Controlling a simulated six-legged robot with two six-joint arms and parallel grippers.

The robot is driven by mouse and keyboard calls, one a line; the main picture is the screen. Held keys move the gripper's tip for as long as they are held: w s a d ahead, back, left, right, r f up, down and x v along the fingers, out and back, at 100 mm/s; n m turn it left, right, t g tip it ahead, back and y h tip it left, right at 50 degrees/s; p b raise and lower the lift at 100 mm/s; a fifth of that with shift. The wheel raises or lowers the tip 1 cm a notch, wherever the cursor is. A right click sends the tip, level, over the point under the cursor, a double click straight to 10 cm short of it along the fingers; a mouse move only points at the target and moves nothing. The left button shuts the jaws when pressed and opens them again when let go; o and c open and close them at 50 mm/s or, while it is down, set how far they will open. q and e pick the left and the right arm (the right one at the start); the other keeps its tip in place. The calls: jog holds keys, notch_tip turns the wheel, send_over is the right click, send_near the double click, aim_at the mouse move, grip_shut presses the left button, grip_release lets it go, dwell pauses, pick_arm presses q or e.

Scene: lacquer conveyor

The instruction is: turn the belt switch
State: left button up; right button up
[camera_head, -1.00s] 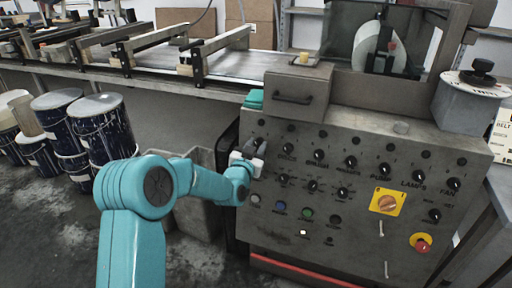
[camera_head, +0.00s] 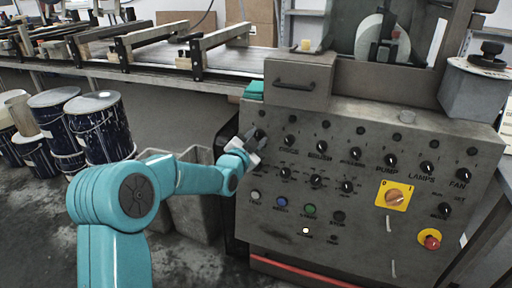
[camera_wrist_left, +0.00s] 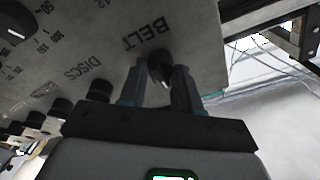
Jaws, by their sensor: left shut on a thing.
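The belt switch (camera_wrist_left: 159,68) is a small black knob under the upside-down label BELT in the left wrist view. My left gripper (camera_wrist_left: 157,82) has one finger on each side of it and is shut on it. In the head view my left gripper (camera_head: 254,143) is at the upper left of the grey control panel (camera_head: 283,222), and its fingers partly hide the knob. Which way the knob points is hard to tell. My right gripper is in neither view.
More black knobs, such as the DISCS knob (camera_head: 290,140), sit close by to the right. A yellow plate with an orange rotary switch (camera_head: 393,196) and a red button (camera_head: 430,240) are lower right. Dark paint buckets (camera_head: 99,127) stand at left, below the conveyor (camera_head: 150,67).

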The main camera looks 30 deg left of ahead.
pick_arm(q)
jog(key=m+h+b, duration=0.1)
jog(key=m+b, duration=0.1)
jog(key=m, duration=0.2)
jog(key=shift+f+b, duration=0.15)
jog(key=shift+b, duration=0.15)
jog(key=shift+a+m+g+b, duration=0.1)
jog(key=shift+m+g+b, duration=0.2)
jog(key=shift+m+b, duration=0.9)
jog(key=shift+r+m+h+p, duration=0.2)
jog(key=shift+m+h+p, duration=0.1)
jog(key=shift+m+h, duration=0.1)
jog(key=o, duration=1)
jog(key=shift+o, duration=0.2)
jog(key=s+d+r+p, duration=0.1)
jog(key=s, duration=1.5)
jog(key=shift+s+d, duration=0.15)
jog(key=shift+d, duration=0.15)
